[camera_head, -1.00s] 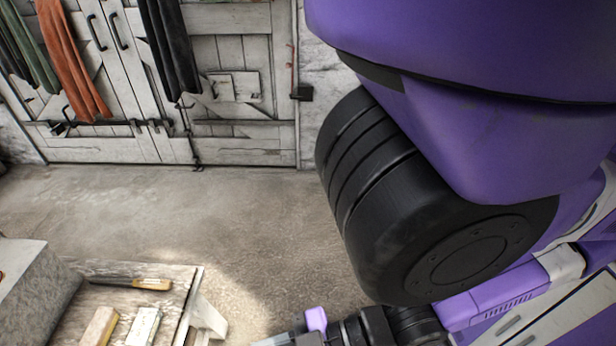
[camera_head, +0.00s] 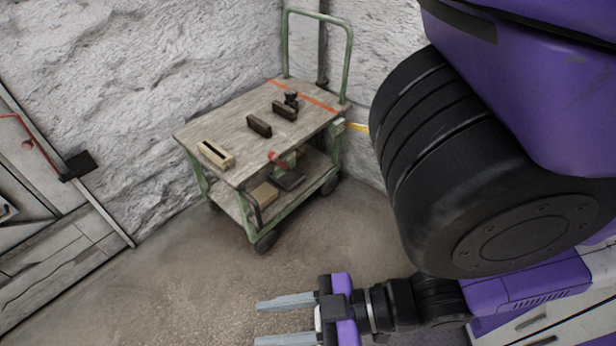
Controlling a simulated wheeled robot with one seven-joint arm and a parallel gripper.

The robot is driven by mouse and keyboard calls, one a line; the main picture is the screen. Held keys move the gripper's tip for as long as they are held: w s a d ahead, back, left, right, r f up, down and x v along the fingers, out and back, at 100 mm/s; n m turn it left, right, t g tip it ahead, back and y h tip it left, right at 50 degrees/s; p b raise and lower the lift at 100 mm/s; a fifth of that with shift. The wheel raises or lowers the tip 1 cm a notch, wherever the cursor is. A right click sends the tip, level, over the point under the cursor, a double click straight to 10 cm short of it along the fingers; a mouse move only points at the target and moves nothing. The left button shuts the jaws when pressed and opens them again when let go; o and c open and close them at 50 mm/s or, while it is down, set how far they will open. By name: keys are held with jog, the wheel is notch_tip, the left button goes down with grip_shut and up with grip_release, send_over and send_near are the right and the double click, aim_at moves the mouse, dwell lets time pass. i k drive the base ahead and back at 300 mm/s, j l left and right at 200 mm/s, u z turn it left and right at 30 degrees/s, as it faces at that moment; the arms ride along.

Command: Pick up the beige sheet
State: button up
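I cannot make out a beige sheet in the current head view. My gripper (camera_head: 258,322) is at the bottom of the view, above the floor. Its two grey fingers point left and stand apart, with nothing between them. My purple and black arm links cover the right side of the view and hide what lies behind them.
A green-framed cart (camera_head: 230,130) stands against the white stone wall (camera_head: 150,90). Its top bears a slotted wooden block (camera_head: 215,155) and dark blocks (camera_head: 259,126).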

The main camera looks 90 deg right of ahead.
aim_at(264, 194)
jog(key=z, duration=6.1)
jog(key=k+j+z, duration=0.15)
jog(key=k+z, duration=0.4)
jog(key=k, duration=0.25)
jog(key=k+u, duration=0.3)
jog(key=k, duration=0.15)
jog(key=k+u, duration=0.3)
jog(key=k, duration=0.2)
jog(key=k+z, duration=0.1)
jog(key=k, duration=1.15)
jog(key=k+j+u, duration=0.1)
jog(key=u, duration=1.75)
